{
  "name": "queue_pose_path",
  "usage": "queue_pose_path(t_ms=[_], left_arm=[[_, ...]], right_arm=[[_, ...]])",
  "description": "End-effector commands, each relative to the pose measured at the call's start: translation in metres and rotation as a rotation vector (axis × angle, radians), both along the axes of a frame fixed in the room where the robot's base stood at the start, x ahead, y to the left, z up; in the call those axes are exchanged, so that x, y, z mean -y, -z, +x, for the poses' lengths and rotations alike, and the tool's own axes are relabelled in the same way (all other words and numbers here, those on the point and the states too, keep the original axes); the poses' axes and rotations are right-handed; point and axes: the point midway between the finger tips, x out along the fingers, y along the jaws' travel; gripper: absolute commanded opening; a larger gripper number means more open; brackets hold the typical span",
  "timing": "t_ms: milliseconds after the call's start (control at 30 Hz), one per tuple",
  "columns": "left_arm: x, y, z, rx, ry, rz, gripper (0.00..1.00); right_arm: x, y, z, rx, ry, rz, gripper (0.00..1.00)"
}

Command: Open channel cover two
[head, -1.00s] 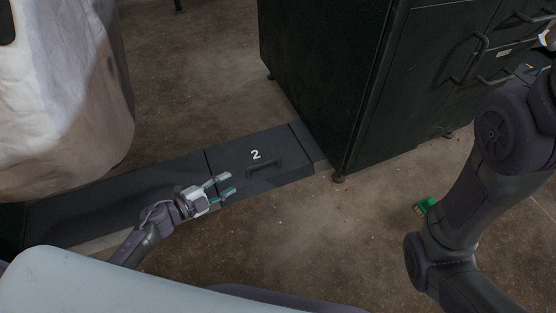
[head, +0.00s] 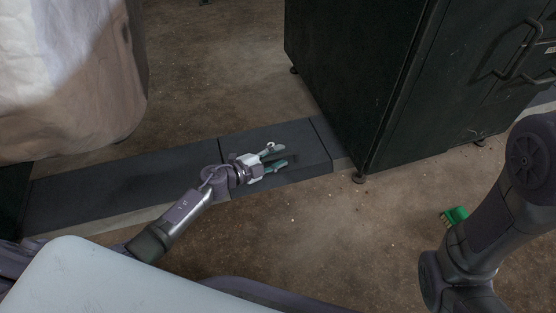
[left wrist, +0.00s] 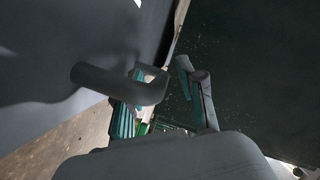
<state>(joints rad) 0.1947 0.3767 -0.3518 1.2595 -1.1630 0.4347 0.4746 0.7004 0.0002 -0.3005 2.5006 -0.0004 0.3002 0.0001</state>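Channel cover two (head: 312,140) is a dark, flat lid lying closed at the right end of the floor channel. My left gripper (head: 278,157) is over this cover in the head view, fingers pointing right with a gap between them. It hides most of the number and the handle. In the left wrist view a grey bar that looks like the handle (left wrist: 100,80) lies across the left finger. The fingers of the left gripper (left wrist: 165,85) are apart there; I cannot tell whether one touches the bar.
A dark cabinet (head: 375,80) stands just right of the cover. A pale hanging bag (head: 65,75) is at the upper left. A dark neighbouring cover (head: 110,185) continues left.

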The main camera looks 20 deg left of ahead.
Motion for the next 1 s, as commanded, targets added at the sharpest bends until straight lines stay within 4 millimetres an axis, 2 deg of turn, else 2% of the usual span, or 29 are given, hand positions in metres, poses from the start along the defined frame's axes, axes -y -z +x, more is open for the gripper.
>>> queue_pose_path(t_ms=[300, 533, 1000], left_arm=[[0.0018, -0.0001, 0.0017, 0.000, 0.001, -0.001, 0.38], [0.0016, 0.0001, 0.0016, 0.000, 0.001, -0.001, 0.00], [0.0018, -0.0033, 0.0012, -0.007, 0.001, -0.005, 0.00]], right_arm=[[0.0000, 0.0008, -0.0002, 0.000, 0.000, 0.000, 0.40], [0.0000, 0.0009, 0.0000, 0.000, 0.000, 0.000, 0.40], [0.0001, -0.0047, 0.0002, -0.001, 0.000, 0.000, 0.40]])
